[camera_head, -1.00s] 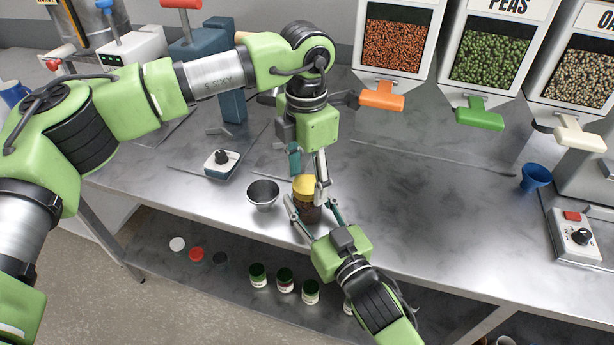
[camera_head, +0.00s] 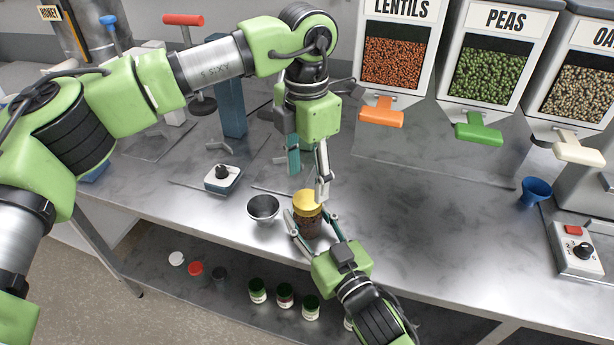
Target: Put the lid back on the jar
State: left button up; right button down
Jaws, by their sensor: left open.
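The jar (camera_head: 308,224) is dark and stands upright on the steel worktop near its front edge. The yellow lid (camera_head: 305,202) sits on top of its mouth; how tight it is cannot be told. My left gripper (camera_head: 308,184) is open and empty, pointing down just above the lid, with one fingertip overlapping the lid's right side in the picture. My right gripper (camera_head: 313,226) reaches in from the front with a finger on each side of the jar, shut on its body.
A metal bowl (camera_head: 264,210) stands just left of the jar. A small scale (camera_head: 222,178) is farther left. Dispensers with orange (camera_head: 382,112) and green (camera_head: 479,127) handles stand behind. A blue cup (camera_head: 535,192) is at right. The worktop right of the jar is clear. Jars (camera_head: 285,295) stand on the lower shelf.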

aim_at(307, 199)
pick_arm(q)
notch_tip(307, 199, up, 3)
jog(key=n, duration=0.3)
jog(key=shift+r, duration=0.1)
jog(key=shift+f, duration=4.05)
jog(key=c, duration=1.2)
jog(key=shift+o, duration=0.2)
jog(key=shift+m, duration=1)
jog(key=o, duration=1.3)
